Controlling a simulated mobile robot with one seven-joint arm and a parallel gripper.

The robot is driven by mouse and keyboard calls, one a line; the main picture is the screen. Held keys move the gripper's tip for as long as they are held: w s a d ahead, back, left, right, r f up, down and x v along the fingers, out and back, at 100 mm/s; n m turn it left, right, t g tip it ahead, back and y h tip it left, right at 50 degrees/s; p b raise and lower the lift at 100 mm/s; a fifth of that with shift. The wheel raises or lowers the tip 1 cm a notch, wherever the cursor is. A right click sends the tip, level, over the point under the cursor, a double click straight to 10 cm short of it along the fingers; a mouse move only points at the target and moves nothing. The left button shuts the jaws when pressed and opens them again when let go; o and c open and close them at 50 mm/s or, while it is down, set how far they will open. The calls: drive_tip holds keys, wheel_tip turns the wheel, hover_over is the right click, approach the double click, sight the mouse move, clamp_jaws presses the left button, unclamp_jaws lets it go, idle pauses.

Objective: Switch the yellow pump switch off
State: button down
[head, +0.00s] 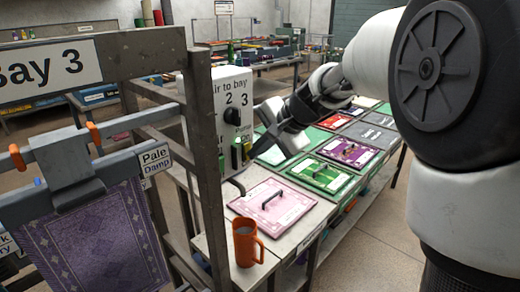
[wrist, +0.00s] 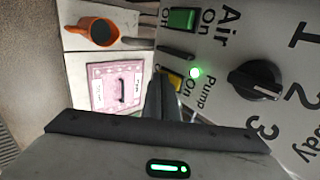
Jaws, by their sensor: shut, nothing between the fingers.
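The yellow pump switch (wrist: 174,80) is on the white control panel (wrist: 225,35), beside the words "On" and "Pump" in the wrist view. A green lamp (wrist: 196,72) next to it is lit. My gripper (wrist: 163,82) is shut and empty, its dark fingers close in front of the yellow switch and hiding part of it. I cannot tell whether they touch. The green air switch (wrist: 182,20) sits on the same panel.
A black selector knob (wrist: 255,82) with numbers is beside the switches. A metal rack (head: 200,130) stands left of the panel.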

drive_tip(key=shift+f, duration=0.1)
drive_tip(key=b, duration=0.4)
drive_tip(key=shift+w+a+t+y, duration=0.1)
drive_tip(key=shift+a+t+y, duration=0.05)
drive_tip(key=shift+t+y, duration=0.15)
drive_tip(key=shift+w+a+r+p, duration=0.1)
drive_tip(key=shift+r+p, duration=0.45)
drive_tip(key=shift+r, duration=0.4)
